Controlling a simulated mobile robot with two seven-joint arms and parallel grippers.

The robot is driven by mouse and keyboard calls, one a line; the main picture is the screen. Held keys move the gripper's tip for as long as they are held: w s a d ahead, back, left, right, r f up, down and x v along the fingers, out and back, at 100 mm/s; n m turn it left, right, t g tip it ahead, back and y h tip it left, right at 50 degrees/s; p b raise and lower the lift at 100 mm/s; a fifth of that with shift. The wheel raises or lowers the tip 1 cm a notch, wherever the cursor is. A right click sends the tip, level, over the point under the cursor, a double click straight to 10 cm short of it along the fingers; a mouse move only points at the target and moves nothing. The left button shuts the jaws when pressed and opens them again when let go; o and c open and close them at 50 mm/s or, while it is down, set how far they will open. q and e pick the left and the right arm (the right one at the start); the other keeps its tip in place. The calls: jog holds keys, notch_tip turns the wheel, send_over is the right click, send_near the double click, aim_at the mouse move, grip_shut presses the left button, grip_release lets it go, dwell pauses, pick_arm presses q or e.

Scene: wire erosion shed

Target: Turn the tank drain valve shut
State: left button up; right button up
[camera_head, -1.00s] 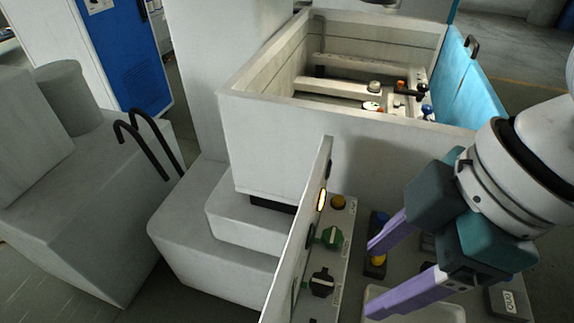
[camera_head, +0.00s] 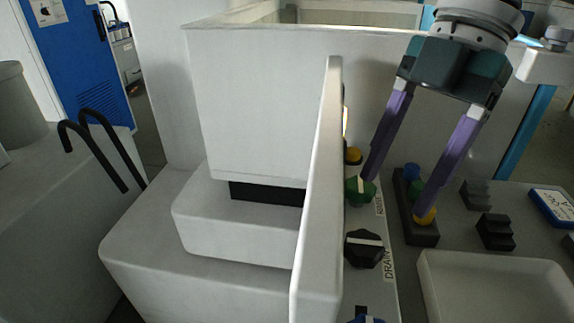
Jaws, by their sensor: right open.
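The drain valve knob (camera_head: 364,248) is black with a pale bar across its top. It sits on the narrow panel beside a label reading DRAIN. My right gripper (camera_head: 398,195) is open, with two purple fingers pointing down. It is behind and to the right of the drain knob in the picture, apart from it. Its left fingertip is close to the green knob (camera_head: 360,190); I cannot tell whether they touch. Its right fingertip overlaps the yellow button (camera_head: 426,217) in the picture. My left gripper is not in view.
A tall white plate (camera_head: 322,190) stands along the knobs' left side. A yellow knob (camera_head: 353,155) is farther back and a blue knob (camera_head: 367,319) is at the bottom edge. Black blocks (camera_head: 495,231) and a white tray (camera_head: 497,262) lie to the right. The white tank (camera_head: 250,100) stands behind.

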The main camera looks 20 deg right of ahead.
aim_at(367, 242)
jog(key=x, duration=0.7)
jog(key=shift+s, duration=0.1)
jog(key=shift+c, duration=0.2)
grip_shut()
